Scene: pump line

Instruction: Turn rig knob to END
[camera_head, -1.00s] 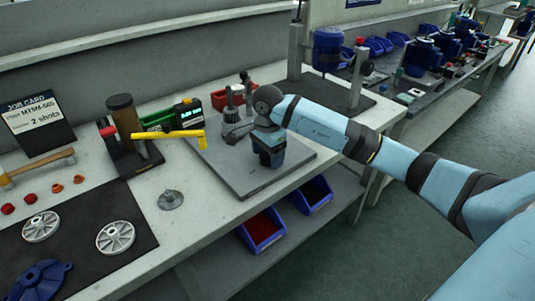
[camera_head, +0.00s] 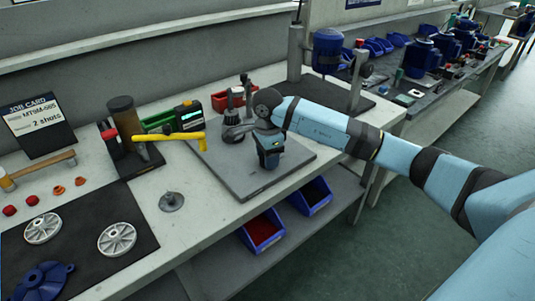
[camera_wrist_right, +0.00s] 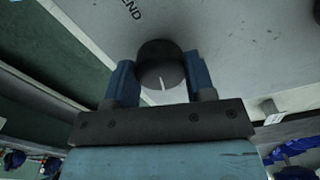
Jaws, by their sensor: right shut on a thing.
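The rig knob (camera_wrist_right: 158,62) is dark and round, with a white line on its side toward my gripper's palm in the right wrist view. The line is turned away from the END lettering (camera_wrist_right: 130,9), which is on the pale surface at upper left. My right gripper (camera_wrist_right: 160,78) has a blue finger on each side of the knob and is shut on it. In the head view my right gripper (camera_head: 269,150) is over the grey plate (camera_head: 240,183) on the bench, and the knob is hidden there. My left gripper is not in view.
Blue bins (camera_head: 262,230) are below the bench edge.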

